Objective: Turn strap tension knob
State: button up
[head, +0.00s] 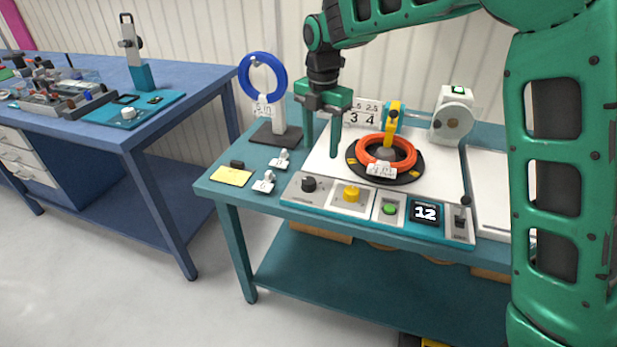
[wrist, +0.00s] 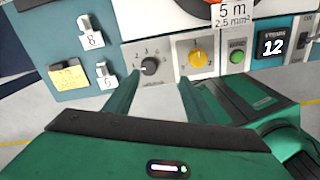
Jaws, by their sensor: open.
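A control panel (head: 328,203) runs along the front of the teal bench. It carries a dark grey knob (head: 308,184) and a larger yellow knob (head: 351,193) to its right. In the wrist view the dark knob (wrist: 149,66) has a ring of numbers, and the yellow knob (wrist: 201,56) has fewer marks. I cannot read which one is labelled strap tension. My gripper (head: 321,148) is open and empty, fingers pointing down, above the bench behind the panel. In the wrist view its fingertips (wrist: 160,78) are spread, with the dark knob appearing between them, apart from both.
A green button (head: 390,208), a display reading 12 (head: 426,212) and a switch (head: 459,220) lie right of the knobs. An orange cable coil (head: 371,151) sits behind them on a black turntable. A blue ring stand (head: 280,118), tags and a yellow note (head: 231,176) are at left.

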aim_at(309, 180)
jog(key=shift+n, duration=0.9)
jog(key=a+f, duration=0.1)
jog(key=f, duration=0.3)
jog(key=a+f, duration=0.1)
jog(key=f, duration=0.2)
jog(key=a+f, duration=0.1)
jog(key=f, duration=0.3)
jog(key=shift+w+f, duration=0.2)
jog(key=shift+f, duration=0.1)
jog(key=c, duration=1)
